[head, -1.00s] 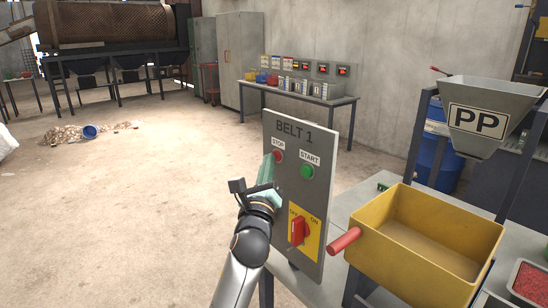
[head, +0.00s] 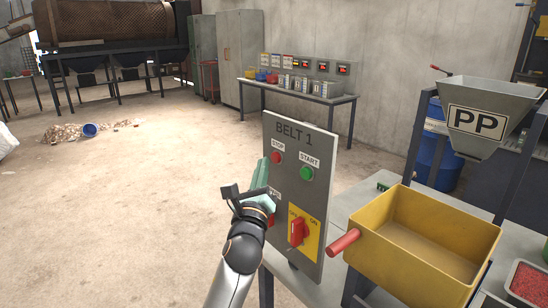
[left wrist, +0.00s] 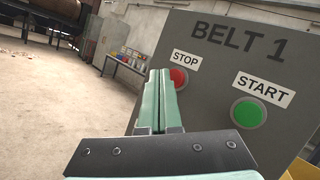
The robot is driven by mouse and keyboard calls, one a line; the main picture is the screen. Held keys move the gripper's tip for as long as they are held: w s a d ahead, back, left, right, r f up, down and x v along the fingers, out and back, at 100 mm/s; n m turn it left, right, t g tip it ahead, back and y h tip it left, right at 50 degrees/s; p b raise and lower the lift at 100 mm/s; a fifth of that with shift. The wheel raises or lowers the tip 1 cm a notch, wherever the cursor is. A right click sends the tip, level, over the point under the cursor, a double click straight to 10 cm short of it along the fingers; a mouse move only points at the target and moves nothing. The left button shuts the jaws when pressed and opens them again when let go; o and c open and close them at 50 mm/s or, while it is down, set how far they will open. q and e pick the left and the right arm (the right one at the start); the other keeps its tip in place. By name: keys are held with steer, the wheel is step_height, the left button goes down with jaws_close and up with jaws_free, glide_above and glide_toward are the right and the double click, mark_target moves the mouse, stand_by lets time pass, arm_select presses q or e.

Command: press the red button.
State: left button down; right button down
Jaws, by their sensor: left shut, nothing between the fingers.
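The red button (head: 277,157), under a STOP label, is on the upright grey BELT 1 panel (head: 325,145). It also shows in the left wrist view (left wrist: 178,78), just right of my fingertips and partly covered by them. The green START button (head: 307,173) is to its right, and it shows in the left wrist view too (left wrist: 248,113). My left gripper (head: 260,174) has pale green fingers that are shut and empty, at the panel's left edge beside the red button. I cannot tell whether they touch the panel. My right gripper is not in view.
A red rotary switch (head: 297,231) on a yellow plate is low on the panel. A yellow bin (head: 440,245) with a red handle (head: 343,241) stands right of it, below the PP hopper (head: 478,120). Open floor lies to the left.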

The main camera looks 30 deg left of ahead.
arm_select(q)
steer(key=s, duration=0.1)
steer(key=s+a+p, duration=0.1)
steer(key=s, duration=0.1)
steer(key=s+a+p, duration=0.1)
steer(key=shift+s, duration=0.35)
stand_by(0.8)
steer(key=s+d+f+n+g+h, duration=0.2)
steer(key=d+f+n, duration=0.15)
steer(key=f, duration=0.55)
steer(key=s+d+f+n+g+h, duration=0.1)
steer(key=s+d+f+n+h, duration=0.2)
steer(key=f, duration=0.5)
steer(key=s+d+f+n+g+h, duration=0.25)
steer(key=f+n, duration=0.25)
steer(key=f, duration=0.4)
steer(key=s+d+f+n+g+h, duration=0.1)
steer(key=s+d+f+n+g, duration=0.1)
steer(key=s+d+f+n, duration=0.2)
steer(key=s+d+f+n+g+h, duration=0.1)
steer(key=s+d+f+n+g, duration=0.2)
steer(key=s+f+n, duration=0.5)
steer(key=s+d+f, duration=0.1)
steer(key=s+f, duration=0.2)
steer(key=s, duration=0.2)
steer(key=shift+s+d+f+n, duration=0.25)
steer(key=shift+n, duration=0.1)
